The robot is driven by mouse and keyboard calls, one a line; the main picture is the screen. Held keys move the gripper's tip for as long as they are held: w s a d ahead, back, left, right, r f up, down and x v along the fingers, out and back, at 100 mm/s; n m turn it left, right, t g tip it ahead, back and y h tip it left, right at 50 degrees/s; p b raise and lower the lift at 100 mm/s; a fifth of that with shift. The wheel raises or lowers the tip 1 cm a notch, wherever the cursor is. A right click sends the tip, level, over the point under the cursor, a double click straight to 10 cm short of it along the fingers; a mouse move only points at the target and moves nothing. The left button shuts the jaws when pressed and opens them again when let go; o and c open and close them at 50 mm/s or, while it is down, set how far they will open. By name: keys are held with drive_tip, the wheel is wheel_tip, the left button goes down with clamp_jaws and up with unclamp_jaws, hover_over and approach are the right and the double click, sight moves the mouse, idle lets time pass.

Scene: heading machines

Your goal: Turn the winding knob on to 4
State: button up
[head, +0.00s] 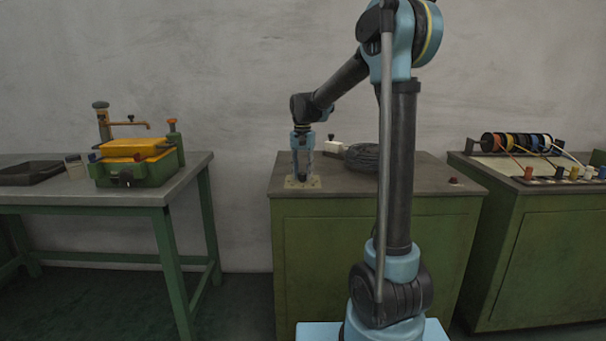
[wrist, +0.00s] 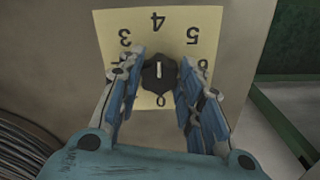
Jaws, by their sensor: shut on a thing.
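The winding knob (wrist: 159,75) is dark, with a white pointer line on its top. It sits in the middle of a cream dial plate (wrist: 207,20) with black numerals. In the wrist view the numerals appear upside down, with 3, 4 and 5 along the far edge and 0 at the near side. The white line points toward the 4. My gripper (wrist: 161,70) is shut on the knob, one finger on each side. The fingers partly cover the numerals at left and right. In the head view my gripper (head: 303,174) points straight down over the plate (head: 314,183).
A bench at left holds a green and yellow machine (head: 137,165). Another cabinet at right carries coloured spools (head: 515,142).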

sight(303, 174)
drive_tip(key=shift+w, duration=0.1)
drive_tip(key=o, duration=1.1)
drive_tip(key=shift+c, duration=0.2)
wheel_tip(303, 174, up, 12)
